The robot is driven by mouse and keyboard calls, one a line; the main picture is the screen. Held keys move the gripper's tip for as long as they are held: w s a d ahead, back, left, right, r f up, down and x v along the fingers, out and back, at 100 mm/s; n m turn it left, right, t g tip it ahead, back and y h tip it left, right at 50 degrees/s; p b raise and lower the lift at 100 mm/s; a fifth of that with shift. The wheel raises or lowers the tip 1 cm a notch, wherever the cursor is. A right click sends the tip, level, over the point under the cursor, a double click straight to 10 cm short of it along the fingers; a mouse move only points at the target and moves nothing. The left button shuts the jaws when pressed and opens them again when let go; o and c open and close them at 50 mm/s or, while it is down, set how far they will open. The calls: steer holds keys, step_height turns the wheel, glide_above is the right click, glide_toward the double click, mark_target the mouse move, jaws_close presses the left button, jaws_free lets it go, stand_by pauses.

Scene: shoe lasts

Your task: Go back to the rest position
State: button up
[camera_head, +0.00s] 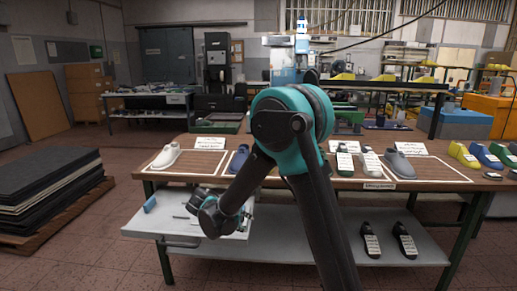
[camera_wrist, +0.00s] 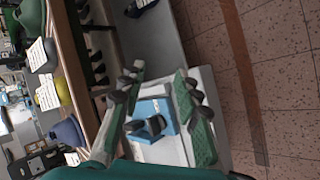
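My gripper (camera_wrist: 165,88) is open in the wrist view, its two green-backed fingers well apart with nothing held between them. It points over the pale pull-out tray (camera_wrist: 208,82), where a blue object (camera_wrist: 154,108) lies beyond the fingers. In the head view my arm bends down at the table front, and the fingertips are too small to make out. On the table (camera_head: 268,181) stand a white shoe last (camera_head: 166,157), a blue one (camera_head: 238,159), labelled ones (camera_head: 345,161) and a grey one (camera_head: 401,165).
Two dark lasts (camera_head: 370,240) lie on the lower shelf (camera_head: 430,248). Yellow, blue and green lasts (camera_head: 485,156) stand at the table's right end. A stack of dark boards (camera_head: 50,180) is at the left. The floor (camera_head: 105,240) between stack and table is clear.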

steer(key=s+d+m+g+y, duration=0.1)
steer(key=s+d, duration=0.2)
steer(key=d, duration=0.3)
steer(key=s+d+r+m+g+y, duration=0.1)
steer(key=s+d+m, duration=0.1)
steer(key=d, duration=0.3)
steer(key=s+d+m+g+y, duration=0.1)
steer(key=s+d, duration=0.2)
steer(key=d, duration=0.3)
steer(key=s+d+f+m+y, duration=0.1)
steer(key=s+d+m, duration=0.1)
steer(key=s, duration=0.5)
steer(key=s+d+f+m+y, duration=0.2)
steer(key=s+d+m, duration=0.1)
steer(key=s+d, duration=0.2)
steer(key=shift+s+d+t, duration=0.3)
steer(key=shift+s, duration=0.95)
steer(key=shift+o, duration=0.5)
